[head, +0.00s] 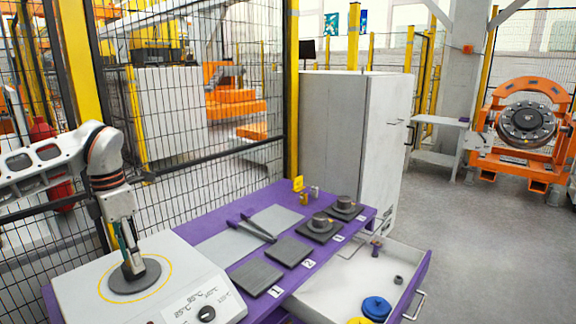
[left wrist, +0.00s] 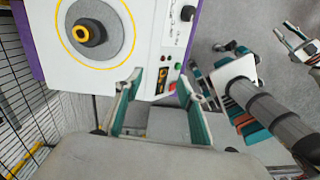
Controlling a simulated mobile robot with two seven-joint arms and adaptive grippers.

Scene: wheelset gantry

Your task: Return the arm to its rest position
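My left gripper (head: 128,262) hangs fingers-down at the heater in the head view. In the left wrist view, my left gripper (left wrist: 162,112) has its two teal-padded fingers wide apart with nothing between them. The white heater (head: 70,285) has a round grey plate (head: 148,281) inside a yellow circle. A dark ring with a yellow inner part (left wrist: 89,32) stands on that plate in the left wrist view. My gripper largely hides it in the head view. Parts of my right arm (left wrist: 275,118) show at the right of the wrist view; its finger opening is unclear.
An open drawer (head: 418,284) holds blue and yellow discs. A mesh fence (head: 215,150) stands behind; a grey cabinet (head: 345,125) borders it. Floor at right is clear.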

